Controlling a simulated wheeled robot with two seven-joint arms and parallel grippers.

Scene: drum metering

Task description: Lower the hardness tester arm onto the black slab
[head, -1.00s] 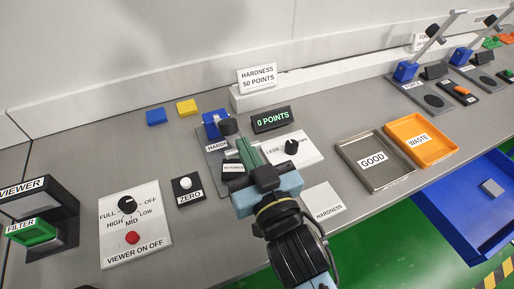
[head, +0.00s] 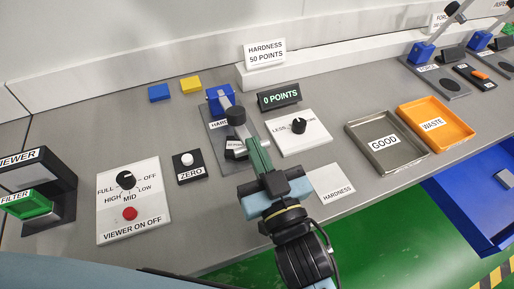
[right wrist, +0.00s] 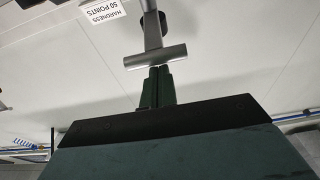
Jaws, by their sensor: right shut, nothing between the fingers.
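The hardness tester has a blue hinge block (head: 219,98) on a grey base plate, left of a "0 POINTS" display. Its grey arm (head: 228,102) slopes from the block toward me and carries a dark round weight (head: 235,117). The arm's grey crossbar handle (right wrist: 155,55) shows in the right wrist view. The black slab (head: 236,148), with a white label, lies below the weight and is partly hidden; I cannot tell whether they touch. My right gripper (head: 255,144) is shut and empty, its fingertips close at the crossbar. My left gripper is out of view.
A black ZERO button box (head: 189,168) stands left of the tester and a white dial panel (head: 299,131) right of it. The GOOD tray (head: 386,147) and orange WASTE tray (head: 437,125) are further right. Bare bench lies around the blue and yellow blocks.

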